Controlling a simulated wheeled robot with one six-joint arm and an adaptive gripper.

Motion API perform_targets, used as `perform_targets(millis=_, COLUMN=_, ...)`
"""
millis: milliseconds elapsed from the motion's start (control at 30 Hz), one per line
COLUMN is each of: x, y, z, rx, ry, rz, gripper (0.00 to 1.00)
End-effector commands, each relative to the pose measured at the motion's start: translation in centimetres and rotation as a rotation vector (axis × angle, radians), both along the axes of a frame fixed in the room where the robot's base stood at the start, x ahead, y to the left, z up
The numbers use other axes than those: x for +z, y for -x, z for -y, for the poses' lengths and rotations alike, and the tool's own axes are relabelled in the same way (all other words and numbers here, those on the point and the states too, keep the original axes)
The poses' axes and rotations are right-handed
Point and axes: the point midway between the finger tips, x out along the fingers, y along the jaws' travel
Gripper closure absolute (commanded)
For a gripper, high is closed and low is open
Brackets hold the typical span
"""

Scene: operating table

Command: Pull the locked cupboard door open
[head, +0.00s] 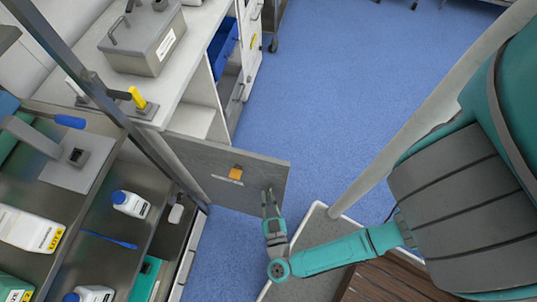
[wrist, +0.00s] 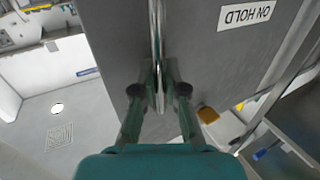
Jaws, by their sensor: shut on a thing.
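The grey cupboard door (head: 210,160) stands swung out from the white counter's front in the head view, with open shelf space behind it. An orange-yellow piece (head: 236,173) sits on its face; it also shows in the wrist view (wrist: 208,114). My gripper (head: 270,197) is at the door's outer end. In the wrist view, my gripper (wrist: 159,85) is shut on the upright metal handle (wrist: 157,35), a finger on each side. The handle is mostly hidden by the fingers in the head view.
A metal rack (head: 100,215) with bottles stands close on the left, its post (head: 90,80) near the door. A steel box (head: 145,40) and a yellow-handled item (head: 138,97) are on the counter. Blue floor (head: 340,90) is clear beyond the door.

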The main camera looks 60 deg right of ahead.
Motion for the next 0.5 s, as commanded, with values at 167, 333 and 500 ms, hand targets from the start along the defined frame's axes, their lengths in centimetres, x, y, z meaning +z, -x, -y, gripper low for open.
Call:
perform_targets(millis=167, x=0.0, y=0.09, z=0.11, rx=-0.003, ry=0.004, rz=-0.001, gripper=1.0)
perform_targets(millis=333, x=-0.01, y=0.09, z=0.12, rx=-0.003, ry=0.004, rz=-0.001, gripper=1.0)
perform_targets(millis=500, x=-0.02, y=0.09, z=0.12, rx=-0.003, ry=0.003, rz=-0.001, gripper=0.72)
